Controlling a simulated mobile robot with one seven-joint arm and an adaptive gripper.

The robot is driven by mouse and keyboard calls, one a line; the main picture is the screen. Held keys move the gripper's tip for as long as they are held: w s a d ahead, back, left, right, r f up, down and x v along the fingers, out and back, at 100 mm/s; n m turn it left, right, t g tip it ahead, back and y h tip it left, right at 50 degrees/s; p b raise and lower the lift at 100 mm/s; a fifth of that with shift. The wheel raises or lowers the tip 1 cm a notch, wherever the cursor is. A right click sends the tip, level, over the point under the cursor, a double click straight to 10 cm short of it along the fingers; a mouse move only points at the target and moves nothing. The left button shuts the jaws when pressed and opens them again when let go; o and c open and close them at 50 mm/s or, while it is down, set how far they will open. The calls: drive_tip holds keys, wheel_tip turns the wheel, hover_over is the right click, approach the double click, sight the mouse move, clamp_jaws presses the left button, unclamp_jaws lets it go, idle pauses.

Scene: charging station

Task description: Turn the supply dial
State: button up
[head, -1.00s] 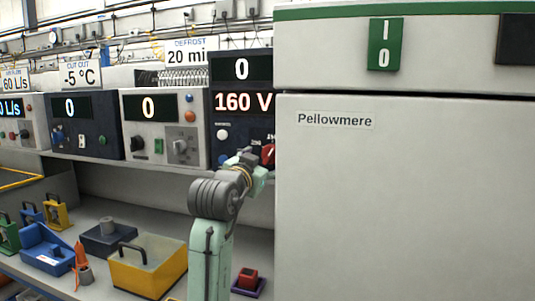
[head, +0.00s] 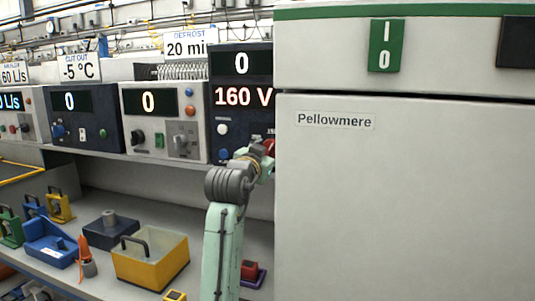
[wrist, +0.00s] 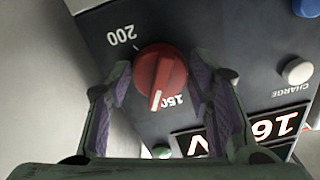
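The red supply dial (wrist: 158,68) is in the middle of the wrist view, on a dark panel between the labels 200 and 150. Its white pointer line points towards the 150 label. In the head view a small part of the dial (head: 269,147) shows beside the white cabinet's edge. My gripper (wrist: 159,66) is open, with one purple-padded finger on either side of the dial. Whether the pads touch it I cannot tell. The dark supply unit (head: 236,125) shows 0 on its upper display and 160 V on its lower one. My gripper's fingers are largely hidden in the head view.
A large white cabinet (head: 400,200) labelled Pellowmere stands close on the right of my arm. Other instrument units (head: 165,122) line the shelf to the left. A yellow box (head: 150,262) and a small red block (head: 249,270) stand on the bench below.

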drive_tip(key=c, duration=0.6)
drive_tip(key=shift+c, duration=0.2)
drive_tip(key=m+b, duration=0.1)
drive_tip(key=m, duration=0.2)
drive_tip(key=shift+a+b, duration=0.1)
drive_tip(key=shift+b, duration=0.25)
drive_tip(key=shift+m+b, duration=0.4)
drive_tip(key=shift+m, duration=1)
drive_tip(key=shift+r, duration=0.1)
drive_tip(key=o, duration=1.2)
drive_tip(key=shift+c, duration=0.2)
